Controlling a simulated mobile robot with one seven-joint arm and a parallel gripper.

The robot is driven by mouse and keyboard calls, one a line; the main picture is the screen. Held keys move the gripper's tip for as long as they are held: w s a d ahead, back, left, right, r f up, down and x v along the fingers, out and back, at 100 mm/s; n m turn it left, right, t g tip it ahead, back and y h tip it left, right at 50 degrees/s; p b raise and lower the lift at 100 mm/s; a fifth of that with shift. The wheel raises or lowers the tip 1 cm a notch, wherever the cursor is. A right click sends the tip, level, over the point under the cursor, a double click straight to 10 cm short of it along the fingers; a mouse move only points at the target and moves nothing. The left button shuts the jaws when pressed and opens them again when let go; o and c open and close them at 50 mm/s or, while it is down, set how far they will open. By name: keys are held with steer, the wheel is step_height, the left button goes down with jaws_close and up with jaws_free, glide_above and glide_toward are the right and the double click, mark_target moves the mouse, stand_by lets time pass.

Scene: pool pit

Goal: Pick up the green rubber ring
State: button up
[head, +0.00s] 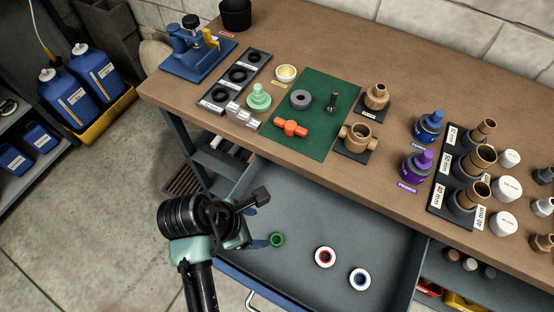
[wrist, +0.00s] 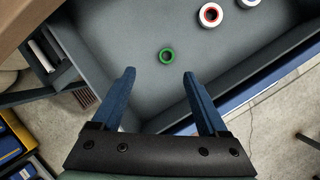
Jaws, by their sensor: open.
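The green rubber ring (head: 277,240) lies flat on the grey floor of the open drawer (head: 305,213), near its left front part. It also shows in the wrist view (wrist: 166,55), ahead of my gripper and roughly centred between the fingers. My gripper (wrist: 158,75) is open and empty, with its two blue fingers spread wide. In the head view my gripper (head: 258,225) hangs over the left side of the drawer, just left of the ring and apart from it. Part of the fingers is hidden by the wrist there.
Two white rolls, one with a red inner ring (head: 325,257) and one with a blue one (head: 360,279), lie right of the green ring in the drawer. The drawer walls surround them. The workbench (head: 210,125) above holds fittings, bottles and a green mat (head: 317,86).

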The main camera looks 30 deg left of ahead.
step_height(320, 180, down, 3)
steer(key=s, duration=0.1)
steer(key=b, duration=0.1)
glide_toward(277, 240)
steer(key=shift+w+d+f+n+g, duration=0.15)
steer(key=shift+w+d+n+g, duration=0.15)
steer(key=shift+w+n, duration=0.15)
steer(key=shift+a+b+x, duration=0.15)
steer(key=shift+b+x, duration=0.1)
steer(key=shift+x, duration=1.15)
steer(key=shift+a+b+x, duration=0.1)
steer(key=shift+b+x, duration=0.15)
steer(key=shift+x, duration=1.15)
steer(key=shift+s+f, duration=0.1)
steer(key=shift+s, duration=0.05)
jaws_close()
